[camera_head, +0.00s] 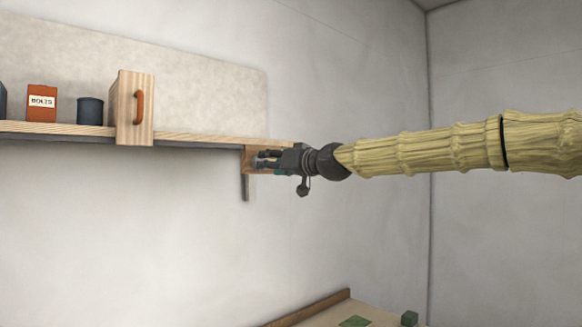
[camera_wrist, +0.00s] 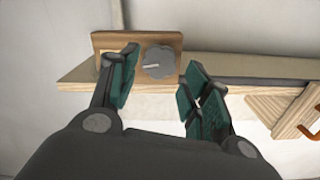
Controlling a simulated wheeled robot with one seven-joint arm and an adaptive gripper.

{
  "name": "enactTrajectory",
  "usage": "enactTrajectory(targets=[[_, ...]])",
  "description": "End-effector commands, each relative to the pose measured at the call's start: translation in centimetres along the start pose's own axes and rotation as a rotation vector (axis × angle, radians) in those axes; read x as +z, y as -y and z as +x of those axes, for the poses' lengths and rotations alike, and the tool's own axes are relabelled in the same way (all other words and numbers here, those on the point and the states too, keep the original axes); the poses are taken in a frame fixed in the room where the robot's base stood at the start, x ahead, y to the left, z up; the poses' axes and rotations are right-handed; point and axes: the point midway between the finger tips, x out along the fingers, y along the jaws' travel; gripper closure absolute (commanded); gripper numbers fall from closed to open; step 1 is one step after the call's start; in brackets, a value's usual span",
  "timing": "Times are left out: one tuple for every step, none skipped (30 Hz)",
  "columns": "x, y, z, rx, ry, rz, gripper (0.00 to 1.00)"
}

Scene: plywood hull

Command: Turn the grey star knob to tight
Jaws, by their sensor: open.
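The grey star knob (camera_wrist: 158,62) sits on a wooden backing board (camera_wrist: 108,42) at the end of the shelf in the wrist view. A pale pointer mark lies across its face, nearly level. My gripper (camera_wrist: 158,85) is open, its green-padded fingers to the left and right of the knob in the picture. I cannot tell whether either finger touches it. In the head view my gripper (camera_head: 264,160) is at the board (camera_head: 249,172) under the shelf's right end, and the knob is hidden behind it.
The shelf (camera_head: 200,138) runs along the wall. On it stand an orange bolts box (camera_head: 41,104), a dark cup (camera_head: 90,111) and a wooden cabinet with an orange handle (camera_head: 139,107). The wall under the shelf is clear.

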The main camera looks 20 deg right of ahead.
Motion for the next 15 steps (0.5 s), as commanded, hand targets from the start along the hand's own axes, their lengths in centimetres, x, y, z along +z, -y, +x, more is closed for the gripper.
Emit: enactTrajectory(targets=[[0.1, 0.0, -0.3, 0.000, -0.001, 0.000, 0.52], [0.1, 0.0, -0.5, 0.000, -0.001, 0.000, 0.52], [0.1, -0.1, -0.7, 0.000, -0.001, 0.000, 0.52], [0.1, -0.1, -0.8, 0.001, -0.001, 0.000, 0.52], [0.1, -0.1, -1.0, 0.001, -0.001, 0.000, 0.52], [0.0, -0.1, -1.2, 0.001, -0.001, -0.001, 0.52], [0.0, -0.1, -1.4, 0.001, -0.001, -0.001, 0.52], [0.1, -0.1, -1.5, 0.001, -0.001, -0.001, 0.52], [0.1, -0.1, -1.7, 0.001, -0.001, 0.000, 0.52], [0.1, -0.1, -1.9, 0.000, 0.000, 0.000, 0.52], [0.1, -0.1, -2.0, 0.000, 0.000, 0.000, 0.52], [0.1, 0.0, -2.2, 0.000, -0.001, 0.000, 0.52], [0.1, 0.0, -2.4, 0.000, -0.001, 0.000, 0.52], [0.1, 0.0, -2.6, 0.000, -0.001, 0.000, 0.52], [0.0, 0.0, -2.8, 0.000, -0.001, 0.000, 0.52]])
